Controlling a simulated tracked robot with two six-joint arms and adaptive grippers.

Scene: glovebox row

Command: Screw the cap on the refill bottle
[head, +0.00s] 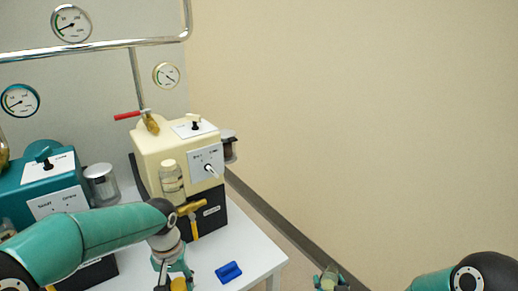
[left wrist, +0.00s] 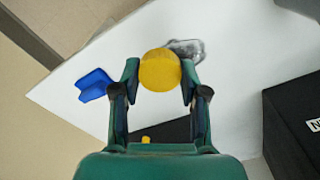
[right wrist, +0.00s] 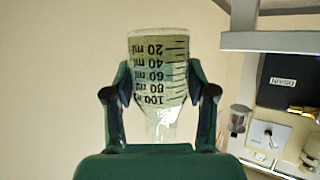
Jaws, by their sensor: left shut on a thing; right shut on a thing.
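My left gripper (head: 175,281) is low in the head view, in front of the cream machine, and is shut on the yellow cap (head: 180,284). In the left wrist view the round cap (left wrist: 160,70) sits between the fingertips. My right gripper (head: 328,284) is at the bottom edge of the head view, right of the table. It is shut on a clear graduated bottle (right wrist: 160,75), which I take for the refill bottle. In the right wrist view its broad end is up and its narrower end down. Cap and bottle are apart.
A blue piece (head: 228,271) lies on the white table (head: 262,262) near its edge. The cream machine (head: 160,150) and the teal machine (head: 35,185) stand behind. Floor right of the table looks free.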

